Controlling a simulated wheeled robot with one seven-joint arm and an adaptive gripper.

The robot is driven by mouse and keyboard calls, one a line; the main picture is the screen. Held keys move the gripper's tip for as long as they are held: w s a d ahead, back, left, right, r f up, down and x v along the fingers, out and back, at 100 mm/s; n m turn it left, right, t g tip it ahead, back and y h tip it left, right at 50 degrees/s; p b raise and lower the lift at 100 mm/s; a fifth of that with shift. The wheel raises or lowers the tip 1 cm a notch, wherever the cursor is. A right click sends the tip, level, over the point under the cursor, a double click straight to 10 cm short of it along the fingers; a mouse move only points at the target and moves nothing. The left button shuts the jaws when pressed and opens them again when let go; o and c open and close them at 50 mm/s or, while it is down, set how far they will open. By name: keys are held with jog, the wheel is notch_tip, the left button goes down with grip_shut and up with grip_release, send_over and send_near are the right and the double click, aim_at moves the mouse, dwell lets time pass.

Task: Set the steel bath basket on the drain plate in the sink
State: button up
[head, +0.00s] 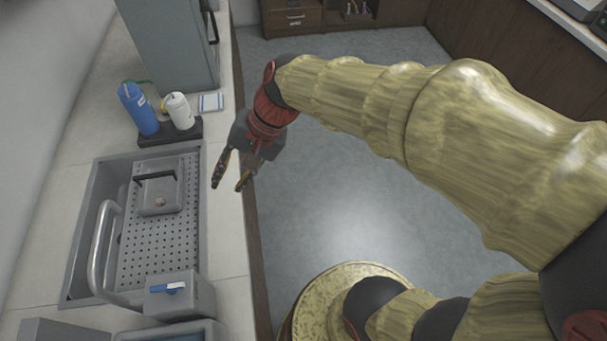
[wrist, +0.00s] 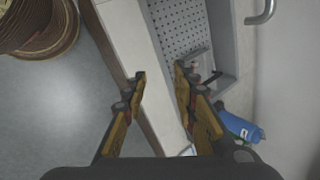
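The steel bath basket (head: 172,205) is a small grey open box with a dark handle arched over its far side. In the head view it appears to rest upright at the far end of the perforated drain plate (head: 150,250) inside the sink (head: 84,235). A small item shows inside it. My gripper (head: 229,184) is open and empty, right of the basket and apart from it, by the counter's front edge. In the wrist view the fingers (wrist: 162,77) are spread; the right finger hides most of the basket beside the drain plate (wrist: 176,22). The handle (wrist: 212,78) shows there.
A curved faucet (head: 101,245) arches over the sink's left side. A grey block with a blue lever (head: 175,290) stands at the near end. A blue bottle (head: 138,108) and a white bottle (head: 179,111) stand on a dark tray behind the sink. A tall grey cabinet (head: 170,45) stands beyond.

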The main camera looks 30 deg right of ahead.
jog(key=s+d+r+n+t+h, duration=0.3)
jog(key=s+d+n, duration=0.4)
jog(key=s+d, duration=0.3)
jog(key=d+r+h, duration=0.1)
jog(key=d+h, duration=0.1)
jog(key=shift+h, duration=0.4)
dwell(0.4)
